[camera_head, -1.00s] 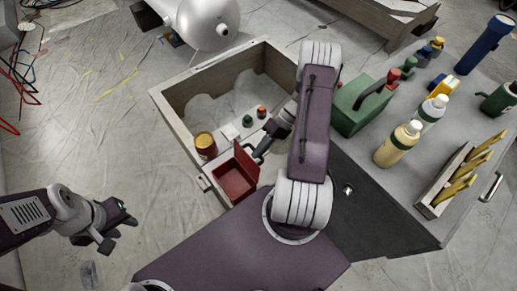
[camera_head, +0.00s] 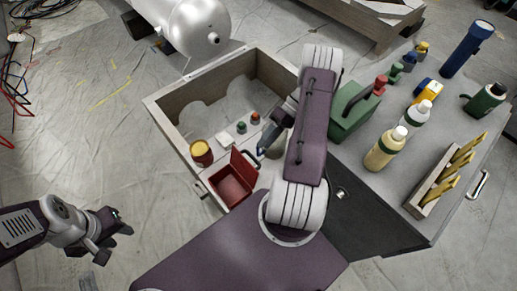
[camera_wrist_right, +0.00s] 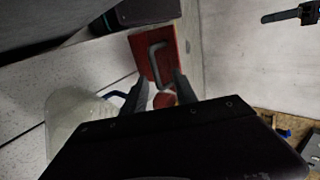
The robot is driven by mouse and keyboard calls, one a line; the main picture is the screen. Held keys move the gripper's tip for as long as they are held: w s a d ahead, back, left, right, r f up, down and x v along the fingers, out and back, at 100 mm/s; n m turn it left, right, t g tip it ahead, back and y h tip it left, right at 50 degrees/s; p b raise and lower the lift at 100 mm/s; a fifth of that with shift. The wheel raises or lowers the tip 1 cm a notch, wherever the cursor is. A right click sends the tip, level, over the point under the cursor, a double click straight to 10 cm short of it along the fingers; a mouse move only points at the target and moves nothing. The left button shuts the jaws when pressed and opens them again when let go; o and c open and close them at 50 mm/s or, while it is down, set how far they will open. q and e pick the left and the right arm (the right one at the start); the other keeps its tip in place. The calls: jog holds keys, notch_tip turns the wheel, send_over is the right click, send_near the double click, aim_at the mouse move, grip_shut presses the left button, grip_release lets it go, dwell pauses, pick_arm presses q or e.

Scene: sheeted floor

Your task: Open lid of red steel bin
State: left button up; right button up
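The red steel bin (camera_head: 231,188) sits in the front corner of the open wooden drawer. My right gripper (camera_head: 264,148) is just beyond the lid, partly hidden by my arm. A red panel with a grey handle (camera_wrist_right: 154,60) lies beyond the fingertips; contact cannot be told. My left gripper (camera_head: 118,235) is open and empty above the floor at the left.
The drawer (camera_head: 163,115) also holds a red-and-yellow can (camera_head: 201,153) and small capped items (camera_head: 241,127). A green toolbox (camera_head: 352,112), bottles (camera_head: 384,150) and a wooden rack (camera_head: 432,190) stand on the grey top at the right. The left floor is mostly clear.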

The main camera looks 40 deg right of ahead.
aim_at(248, 164)
jog(key=shift+d+r, duration=0.4)
jog(key=shift+d, duration=0.05)
jog(key=c, duration=0.3)
jog(key=m+h+p, duration=0.1)
jog(key=m+p, duration=0.1)
jog(key=m+h+p, duration=0.1)
jog(key=m+p, duration=0.1)
jog(key=m, duration=0.1)
jog(key=m+h+p, duration=0.1)
jog(key=m, duration=0.1)
jog(key=shift+w+a+r+m+g+h+p, duration=0.1)
jog(key=shift+a+r+m+g+h+p, duration=0.2)
jog(key=shift+a+m+h+p, duration=0.1)
grip_shut()
notch_tip(248, 164, down, 8)
jog(key=w+m+t+h, duration=0.1)
jog(key=m+h, duration=0.4)
jog(key=m, duration=0.5)
jog(key=shift+w+a+r+b, duration=0.1)
jog(key=shift+a+r+b, duration=0.25)
jog(key=shift+a, duration=0.6)
jog(key=shift+a+r+b, duration=0.2)
jog(key=shift+a+r, duration=0.25)
jog(key=shift+a, duration=0.5)
